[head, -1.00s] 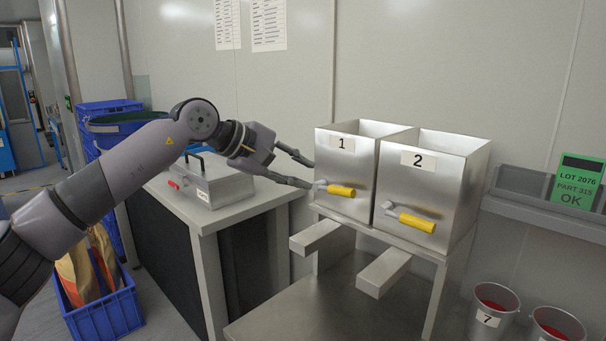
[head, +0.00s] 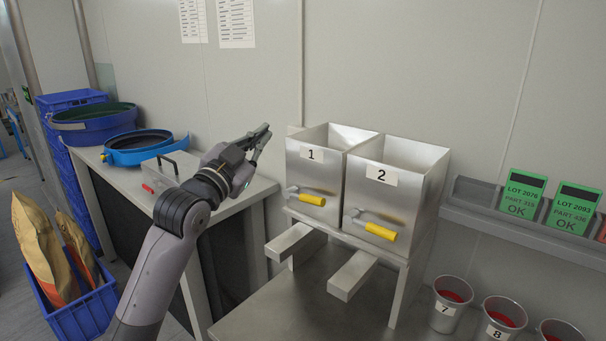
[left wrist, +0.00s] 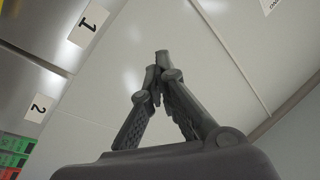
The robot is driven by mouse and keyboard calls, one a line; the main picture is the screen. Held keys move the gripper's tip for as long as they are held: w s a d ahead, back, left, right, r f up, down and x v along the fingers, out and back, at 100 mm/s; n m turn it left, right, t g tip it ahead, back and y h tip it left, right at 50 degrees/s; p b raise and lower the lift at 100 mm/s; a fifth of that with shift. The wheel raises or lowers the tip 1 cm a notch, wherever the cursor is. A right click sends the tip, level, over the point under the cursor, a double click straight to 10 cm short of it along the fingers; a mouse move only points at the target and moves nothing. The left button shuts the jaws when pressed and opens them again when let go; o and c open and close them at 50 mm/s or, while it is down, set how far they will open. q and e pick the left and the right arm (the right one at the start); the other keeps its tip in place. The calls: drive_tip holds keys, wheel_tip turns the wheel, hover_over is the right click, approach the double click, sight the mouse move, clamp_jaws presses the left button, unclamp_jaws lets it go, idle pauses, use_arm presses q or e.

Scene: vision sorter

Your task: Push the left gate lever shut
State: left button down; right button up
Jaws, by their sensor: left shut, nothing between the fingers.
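The left gate lever has a yellow handle (head: 314,199) on the front of the metal hopper marked 1 (head: 310,172). It lies nearly level, tilted slightly down to the right from its pivot. A similar yellow lever (head: 381,231) is on the hopper marked 2 (head: 398,198). My left gripper (head: 265,132) is up to the left of hopper 1, pointing up and right, shut and empty, apart from the lever. In the left wrist view its fingertips (left wrist: 161,62) meet, with both number labels at the left. My right gripper is not in view.
Two metal chutes (head: 352,275) stick out below the hoppers. A side table (head: 240,200) with a metal case (head: 160,178) and blue sieves (head: 138,146) stands left. Red-lined buckets (head: 449,302) stand right, below a shelf with green lot cards (head: 523,193).

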use_arm(q)
drive_tip(key=s+d+f+n+g+h+p, duration=0.1)
drive_tip(key=s+d+f+n+g+h, duration=0.1)
drive_tip(key=s+f+n+g, duration=0.45)
drive_tip(key=m+t+p, duration=0.1)
drive_tip(key=p, duration=0.3)
hover_over(305, 196)
drive_tip(key=s, duration=0.3)
wheel_tip(305, 196, down, 2)
drive_tip(key=f, duration=0.3)
drive_tip(key=shift+w+a+f, duration=0.1)
drive_tip(key=shift+w+a, duration=0.05)
drive_tip(key=shift+w, duration=0.05)
drive_tip(key=shift+f, duration=0.65)
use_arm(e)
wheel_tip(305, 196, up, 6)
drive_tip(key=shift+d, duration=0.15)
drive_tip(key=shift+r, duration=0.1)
